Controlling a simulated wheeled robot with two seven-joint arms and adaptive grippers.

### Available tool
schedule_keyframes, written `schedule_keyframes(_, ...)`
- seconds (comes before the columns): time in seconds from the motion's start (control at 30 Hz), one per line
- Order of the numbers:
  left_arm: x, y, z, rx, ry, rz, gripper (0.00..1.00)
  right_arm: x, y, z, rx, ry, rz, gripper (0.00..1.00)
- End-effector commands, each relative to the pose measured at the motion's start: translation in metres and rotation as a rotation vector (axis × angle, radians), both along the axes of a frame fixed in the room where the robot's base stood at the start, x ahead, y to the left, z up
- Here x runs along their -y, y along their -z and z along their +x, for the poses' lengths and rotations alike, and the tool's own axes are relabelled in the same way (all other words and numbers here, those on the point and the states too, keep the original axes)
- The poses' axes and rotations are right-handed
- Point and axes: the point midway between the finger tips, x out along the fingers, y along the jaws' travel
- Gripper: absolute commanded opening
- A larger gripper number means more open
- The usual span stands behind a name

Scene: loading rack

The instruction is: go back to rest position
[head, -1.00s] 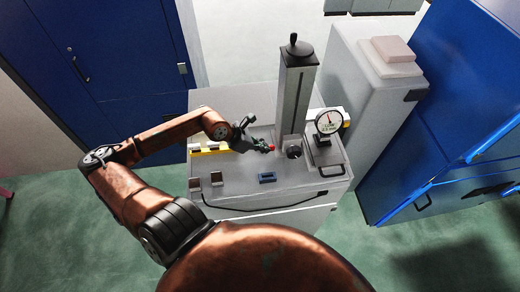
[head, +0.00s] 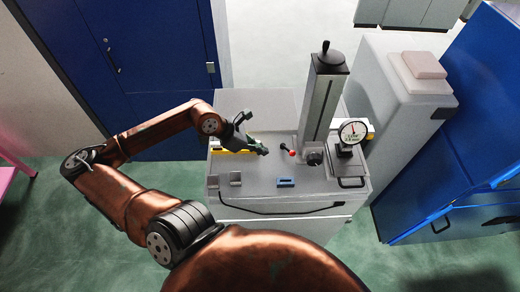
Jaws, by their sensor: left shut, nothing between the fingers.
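My left gripper (head: 262,149) is at the end of the copper-coloured arm that comes in from the left. It is shut and empty, above the grey worktop (head: 250,176). A small red knob (head: 292,153) on a short lever is to the right of the fingertips, with a gap between them. The lever is at the foot of a tall grey column (head: 320,100) with a black crank on top. My right gripper does not show.
A round dial gauge (head: 352,132) stands right of the column. A blue block (head: 286,183) lies near the worktop's front. Blue cabinets (head: 150,70) stand behind left, and a blue unit (head: 450,150) stands at the right. Green floor lies open at the left.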

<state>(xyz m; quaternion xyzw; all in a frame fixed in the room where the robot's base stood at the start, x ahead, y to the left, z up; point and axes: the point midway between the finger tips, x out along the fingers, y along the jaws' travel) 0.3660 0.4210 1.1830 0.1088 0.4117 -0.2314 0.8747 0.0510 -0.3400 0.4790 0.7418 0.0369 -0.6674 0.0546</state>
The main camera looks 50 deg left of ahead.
Motion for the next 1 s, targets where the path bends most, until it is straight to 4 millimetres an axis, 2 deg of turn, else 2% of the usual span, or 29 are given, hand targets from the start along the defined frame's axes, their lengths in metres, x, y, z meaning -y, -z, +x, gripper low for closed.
schedule_keyframes(0.43,-0.002,-0.01,-0.006,0.0,0.001,0.001,0.0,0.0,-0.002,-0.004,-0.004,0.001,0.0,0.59)
schedule_keyframes(0.73,-0.002,-0.062,-0.006,0.003,0.0,0.001,0.0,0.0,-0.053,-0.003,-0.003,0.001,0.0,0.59)
schedule_keyframes(1.0,-0.002,-0.089,-0.006,0.003,0.0,0.001,0.0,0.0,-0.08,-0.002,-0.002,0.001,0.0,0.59)
